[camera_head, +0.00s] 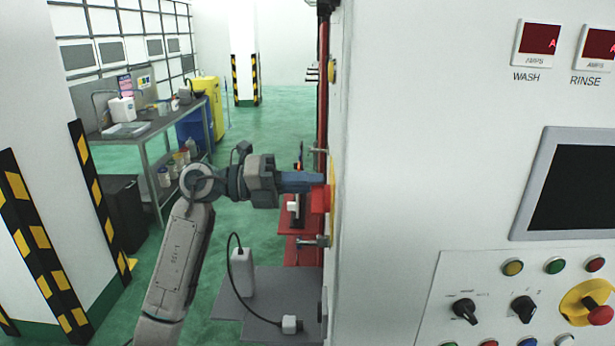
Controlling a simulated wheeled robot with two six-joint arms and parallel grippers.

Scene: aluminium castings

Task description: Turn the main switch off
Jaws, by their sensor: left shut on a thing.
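The main switch (321,199) is a red handle on a yellow plate, seen edge-on at the left side of the white cabinet (391,150). My left arm comes up from the bottom and reaches right. My left gripper (309,185) is at the red handle and shut on it. The fingertips are partly hidden, and the switch's turn position cannot be read from this angle. My right gripper is not in view.
The cabinet front has a dark screen (575,190), black knobs, coloured buttons and a red emergency button (600,315). A workbench (150,130) stands back left. Black-and-yellow striped guards (40,240) edge the left columns. Green floor lies open beyond.

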